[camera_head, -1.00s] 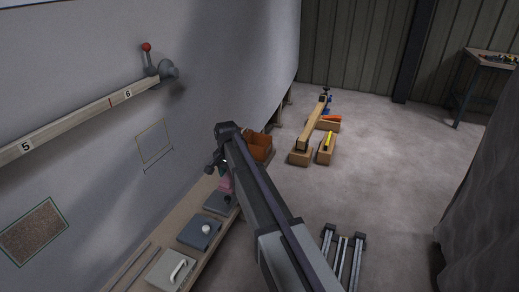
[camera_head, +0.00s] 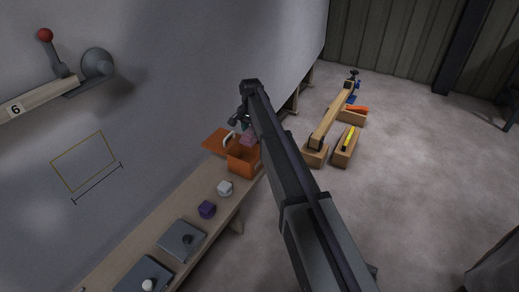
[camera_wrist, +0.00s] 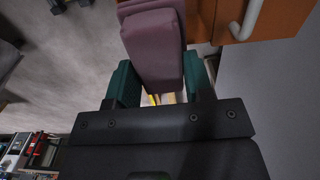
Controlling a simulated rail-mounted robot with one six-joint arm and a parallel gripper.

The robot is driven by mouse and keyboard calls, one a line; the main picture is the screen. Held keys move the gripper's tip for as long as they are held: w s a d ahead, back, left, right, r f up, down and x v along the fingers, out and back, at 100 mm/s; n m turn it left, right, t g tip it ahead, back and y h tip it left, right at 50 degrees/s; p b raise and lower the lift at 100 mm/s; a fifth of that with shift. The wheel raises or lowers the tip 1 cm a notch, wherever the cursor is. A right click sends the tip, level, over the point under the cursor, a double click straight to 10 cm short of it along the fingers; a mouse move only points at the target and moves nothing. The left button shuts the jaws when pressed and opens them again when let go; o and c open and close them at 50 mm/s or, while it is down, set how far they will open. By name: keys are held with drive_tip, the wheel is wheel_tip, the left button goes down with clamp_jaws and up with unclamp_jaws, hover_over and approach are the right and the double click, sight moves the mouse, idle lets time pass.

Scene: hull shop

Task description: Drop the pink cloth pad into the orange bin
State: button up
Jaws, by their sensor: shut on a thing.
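The pink cloth pad (camera_head: 249,139) is in my gripper (camera_head: 245,125), over the orange bin (camera_head: 243,162) in the head view. In the wrist view the pad (camera_wrist: 155,50) sits between the two green fingers of my gripper (camera_wrist: 161,80), which is shut on it. The bin stands at the far end of the wooden bench, and its top looks open. An orange panel with a white handle (camera_head: 214,140) lies at its left, like a folded-back lid. The panel also shows in the wrist view (camera_wrist: 270,16). My arm hides part of the bin's right side.
On the bench (camera_head: 150,232) are a white block (camera_head: 225,188), a purple block (camera_head: 207,209) and grey plates with knobs (camera_head: 182,240). The wall runs along the left.

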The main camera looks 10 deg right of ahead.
drive_tip(key=shift+w+r, duration=0.1)
drive_tip(key=shift+s+a, duration=0.1)
drive_tip(key=shift+s, duration=0.1)
drive_tip(key=shift+s+a+f+b, duration=0.1)
drive_tip(key=shift+f+b, duration=0.35)
drive_tip(key=shift+b, duration=0.1)
wheel_tip(320, 180, down, 5)
drive_tip(key=b, duration=0.5)
drive_tip(key=shift+f, duration=0.15)
drive_tip(key=o, duration=0.9)
drive_tip(key=shift+o, duration=0.2)
wheel_tip(320, 180, up, 11)
drive_tip(key=p, duration=1.1)
drive_tip(key=shift+r, duration=0.2)
drive_tip(key=shift+f, duration=0.15)
